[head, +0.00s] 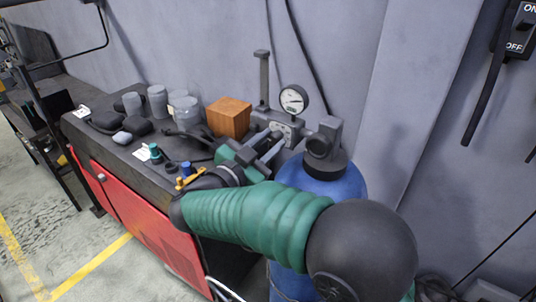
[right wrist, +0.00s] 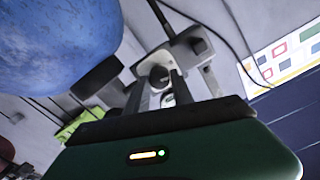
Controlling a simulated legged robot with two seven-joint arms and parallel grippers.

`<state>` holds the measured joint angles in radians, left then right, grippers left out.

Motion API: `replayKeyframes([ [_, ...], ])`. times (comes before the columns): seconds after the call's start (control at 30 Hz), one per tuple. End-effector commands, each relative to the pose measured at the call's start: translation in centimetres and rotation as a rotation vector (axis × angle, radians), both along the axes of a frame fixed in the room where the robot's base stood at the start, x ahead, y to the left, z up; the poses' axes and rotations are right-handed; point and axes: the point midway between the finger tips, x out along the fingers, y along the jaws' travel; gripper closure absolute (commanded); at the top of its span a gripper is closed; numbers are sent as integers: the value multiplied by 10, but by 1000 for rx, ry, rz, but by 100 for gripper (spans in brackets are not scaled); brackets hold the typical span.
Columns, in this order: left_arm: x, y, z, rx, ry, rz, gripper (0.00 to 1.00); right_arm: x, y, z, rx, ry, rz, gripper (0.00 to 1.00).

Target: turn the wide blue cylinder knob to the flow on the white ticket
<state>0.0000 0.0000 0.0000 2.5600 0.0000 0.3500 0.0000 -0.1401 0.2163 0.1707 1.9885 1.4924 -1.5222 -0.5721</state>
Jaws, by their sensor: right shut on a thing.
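The wide blue cylinder (head: 345,186) stands upright at the bench's right end, with a black collar and a grey valve (head: 322,148) on top. It also fills the upper left of the right wrist view (right wrist: 60,40). A round white gauge (head: 294,99) sits on a grey regulator beside it. My left gripper is not in view.
A grey wall stands close behind, with a hanging cable.

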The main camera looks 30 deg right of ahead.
Motion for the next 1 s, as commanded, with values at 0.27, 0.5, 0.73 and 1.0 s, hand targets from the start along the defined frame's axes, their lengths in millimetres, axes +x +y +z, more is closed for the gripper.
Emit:
replayKeyframes([
  [0.27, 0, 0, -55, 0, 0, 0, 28, 0, -2, -7, 97, -250, 0, 100],
  [0.5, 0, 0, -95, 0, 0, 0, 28, -1, -2, -7, 185, -461, 2, 100],
  [0.73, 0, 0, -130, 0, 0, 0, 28, -2, -2, -7, 265, -656, 3, 100],
  [1.0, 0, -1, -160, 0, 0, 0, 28, -2, -2, -4, 339, -834, 4, 100],
])
